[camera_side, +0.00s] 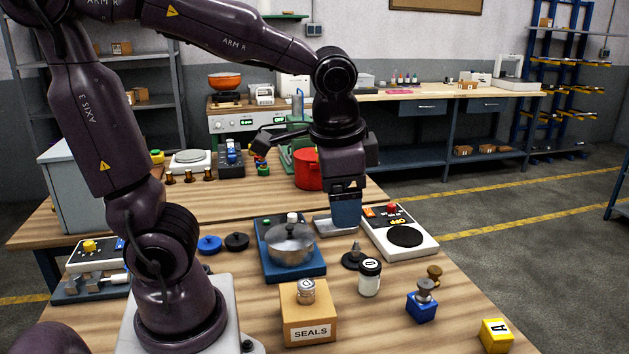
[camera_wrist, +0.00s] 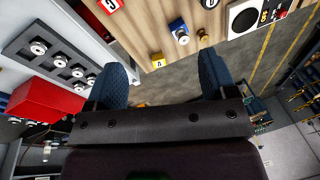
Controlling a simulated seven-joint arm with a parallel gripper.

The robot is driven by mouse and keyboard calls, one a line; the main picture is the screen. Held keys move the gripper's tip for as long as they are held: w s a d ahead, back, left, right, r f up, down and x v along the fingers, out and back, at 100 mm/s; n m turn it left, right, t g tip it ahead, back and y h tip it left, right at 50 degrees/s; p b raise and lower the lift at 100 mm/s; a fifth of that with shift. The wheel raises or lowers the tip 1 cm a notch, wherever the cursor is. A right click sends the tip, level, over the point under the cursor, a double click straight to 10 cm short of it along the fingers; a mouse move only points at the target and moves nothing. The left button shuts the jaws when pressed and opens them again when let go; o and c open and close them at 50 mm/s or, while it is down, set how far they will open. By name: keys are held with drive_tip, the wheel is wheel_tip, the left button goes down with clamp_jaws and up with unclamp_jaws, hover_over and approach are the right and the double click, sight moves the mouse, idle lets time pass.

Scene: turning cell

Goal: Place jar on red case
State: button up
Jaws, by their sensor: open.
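A small jar (camera_side: 370,277) with a pale lid and a dark mark stands upright on the front table, right of the steel pot. My gripper (camera_side: 346,213) is above and behind it, left of the white scale, apart from the jar. A red box (camera_wrist: 45,100), possibly the red case, shows at the left of the wrist view. I cannot see this box in the side view.
A steel pot (camera_side: 289,244) stands on a blue base. A cardboard SEALS box (camera_side: 310,318) carries a small metal canister (camera_side: 306,291). A white scale (camera_side: 400,234), blue block (camera_side: 421,306) and yellow block (camera_side: 496,335) stand to the right. A red pot (camera_side: 306,170) stands behind.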

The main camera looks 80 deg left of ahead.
drive_tip(key=s+t, duration=0.1)
drive_tip(key=s+d+r+n+t+h, duration=0.1)
drive_tip(key=s+r+n+t, duration=0.1)
drive_tip(key=s, duration=0.1)
drive_tip(key=shift+d+r+h, duration=0.2)
drive_tip(key=shift+r+h, duration=0.05)
drive_tip(key=shift+h, duration=0.05)
drive_tip(key=shift+o, duration=0.5)
drive_tip(key=shift+s+d+r+t, duration=0.15)
drive_tip(key=shift+s+r+t, duration=0.1)
drive_tip(key=shift+t, duration=0.15)
drive_tip(key=shift+f, duration=0.1)
